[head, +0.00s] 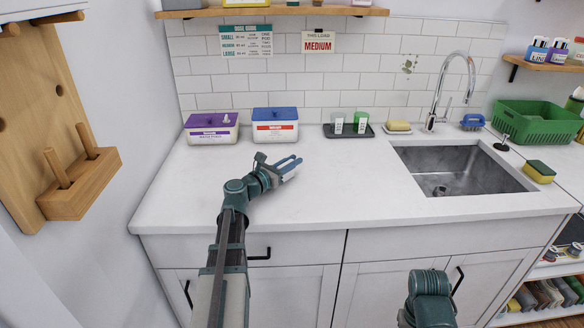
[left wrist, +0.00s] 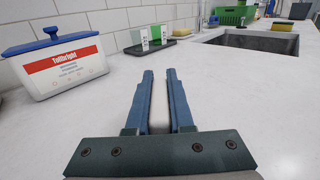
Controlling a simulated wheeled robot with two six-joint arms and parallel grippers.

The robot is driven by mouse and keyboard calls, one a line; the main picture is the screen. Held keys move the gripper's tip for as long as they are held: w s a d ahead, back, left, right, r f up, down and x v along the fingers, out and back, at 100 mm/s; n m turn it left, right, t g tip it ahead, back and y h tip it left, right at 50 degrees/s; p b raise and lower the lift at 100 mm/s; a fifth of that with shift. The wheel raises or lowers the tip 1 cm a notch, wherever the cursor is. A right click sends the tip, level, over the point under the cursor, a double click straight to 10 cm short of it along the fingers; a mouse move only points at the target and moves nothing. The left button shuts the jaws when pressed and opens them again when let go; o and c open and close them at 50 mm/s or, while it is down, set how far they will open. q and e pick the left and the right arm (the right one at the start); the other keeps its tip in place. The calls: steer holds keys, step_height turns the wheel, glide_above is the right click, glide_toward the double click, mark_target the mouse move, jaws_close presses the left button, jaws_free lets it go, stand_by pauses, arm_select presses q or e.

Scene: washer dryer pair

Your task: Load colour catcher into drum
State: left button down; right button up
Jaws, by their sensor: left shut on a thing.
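My left gripper (head: 290,168) is over the counter, in front of the blue-lidded tub. Its blue fingers are closed on a small plain white piece (left wrist: 159,105), which shows between them in the left wrist view. It may be the colour catcher, but no marking shows on it. The left gripper also shows in the left wrist view (left wrist: 160,85). No drum or machine opening is in view. Part of my right arm shows at the bottom of the head view, but its gripper does not.
On the white counter (head: 330,195) stand a purple-lidded tub (head: 211,130), a blue-lidded tub (head: 275,128), a dark tray (head: 348,131) with small containers, and a soap dish (head: 397,129). The sink (head: 462,170) and green basket (head: 540,122) are right. The counter's front is clear.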

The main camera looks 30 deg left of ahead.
arm_select(q)
steer(key=shift+r, duration=0.1)
steer(key=c, duration=0.8)
jaws_free()
steer(key=shift+r, duration=0.1)
steer(key=shift+o, duration=0.3)
steer(key=v, duration=1.2)
